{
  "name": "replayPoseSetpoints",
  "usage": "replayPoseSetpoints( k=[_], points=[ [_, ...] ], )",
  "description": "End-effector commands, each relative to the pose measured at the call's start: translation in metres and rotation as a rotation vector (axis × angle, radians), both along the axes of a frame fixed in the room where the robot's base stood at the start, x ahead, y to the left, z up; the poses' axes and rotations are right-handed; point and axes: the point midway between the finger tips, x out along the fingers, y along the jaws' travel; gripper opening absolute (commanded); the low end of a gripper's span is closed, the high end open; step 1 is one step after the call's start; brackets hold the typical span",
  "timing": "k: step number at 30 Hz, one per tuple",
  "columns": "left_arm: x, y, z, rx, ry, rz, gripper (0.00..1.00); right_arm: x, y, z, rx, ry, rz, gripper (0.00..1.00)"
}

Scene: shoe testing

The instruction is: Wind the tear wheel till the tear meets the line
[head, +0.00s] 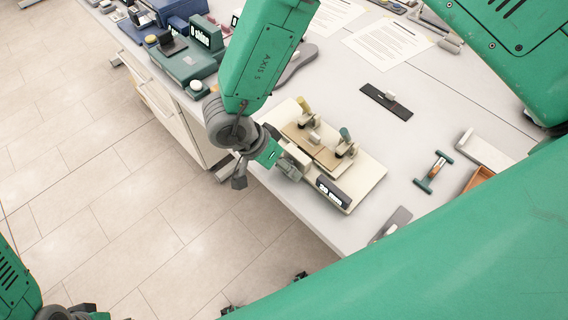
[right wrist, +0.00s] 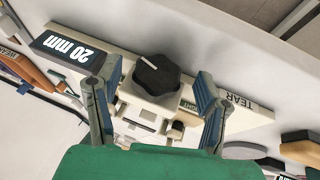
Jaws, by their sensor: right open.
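The tear tester (head: 370,188) is a cream board at the table's near edge, with a tan sample (head: 328,157) under two clamps. Its display (head: 332,194) reads 20 mm, as also in the right wrist view (right wrist: 68,48). The tear wheel (right wrist: 156,76) is a black lobed knob with a white mark pointing to the upper left. My right gripper (right wrist: 158,84) is open, its fingers on either side of the wheel with gaps showing. My left gripper (head: 82,311) is partly cut off at bottom left. The tear and line cannot be made out.
A green device (head: 190,62) stands at the table's upper left. A black strip (head: 387,101) and printed sheets (head: 388,42) lie behind the tester. A green-handled tool (head: 433,172) and an orange tray (head: 479,178) are to the right. Open floor lies left of the table.

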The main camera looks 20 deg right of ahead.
Motion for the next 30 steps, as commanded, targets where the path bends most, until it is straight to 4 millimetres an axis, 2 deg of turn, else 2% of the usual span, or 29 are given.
replayPoseSetpoints(
  k=[5, 14, 18, 19, 30],
  points=[
    [0.0, 0.0, 0.0018, 0.0, 0.0, 0.0, 0.36, -0.0015, -0.0065, -0.0118, 0.0, 0.001, -0.002, 0.62],
    [0.0, 0.0, 0.0017, 0.0, 0.0, 0.0, 0.36, -0.0014, -0.0066, -0.0135, 0.001, -0.001, -0.001, 0.62],
    [0.0, 0.0, 0.0018, 0.0, 0.0, 0.0, 0.36, -0.0013, -0.0065, -0.0134, 0.001, -0.001, -0.001, 0.13],
    [0.0, 0.0, 0.0018, 0.0, 0.0, 0.0, 0.36, -0.0012, -0.0064, -0.0134, 0.001, -0.001, -0.001, 0.11],
    [0.0001, 0.0001, 0.0031, 0.0, 0.0, 0.0, 0.36, -0.001, -0.0058, -0.0128, 0.019, -0.044, 0.003, 0.11]
  ],
)
